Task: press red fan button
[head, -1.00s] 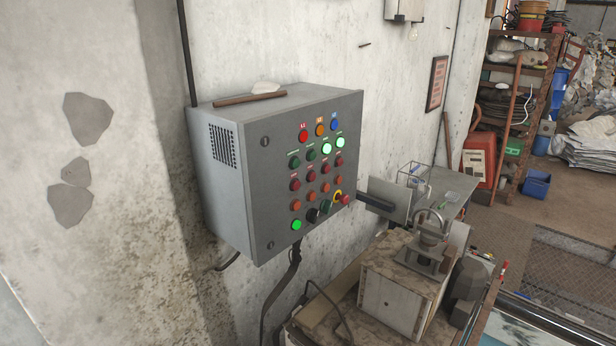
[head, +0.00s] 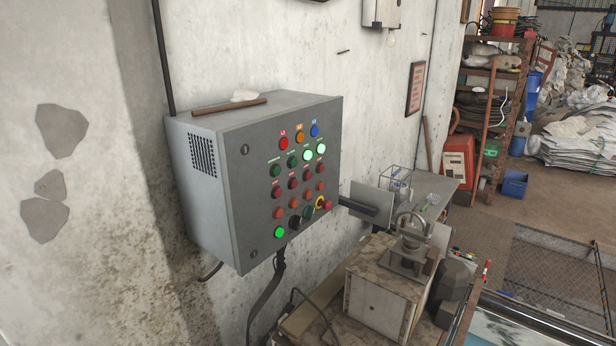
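A grey control box (head: 236,225) hangs on the white wall at the left of centre. Its front carries rows of round buttons and lamps. At the top are a red lamp (head: 283,144), an orange lamp (head: 299,137) and a blue lamp (head: 314,130). Below are green buttons, two of them lit pale green, then dark red buttons (head: 292,182) and orange-red ones. A red knob on a yellow ring (head: 327,205) sits at the lower right, and a lit green button (head: 279,232) at the lower left. The labels are too small to read. Neither gripper is in view.
A workbench with a boxy machine (head: 381,297) stands right of and below the box. A small table (head: 433,187) is behind it. A shelf rack (head: 490,110) and a blue bin (head: 514,184) stand farther back. A stick (head: 229,107) lies on the box.

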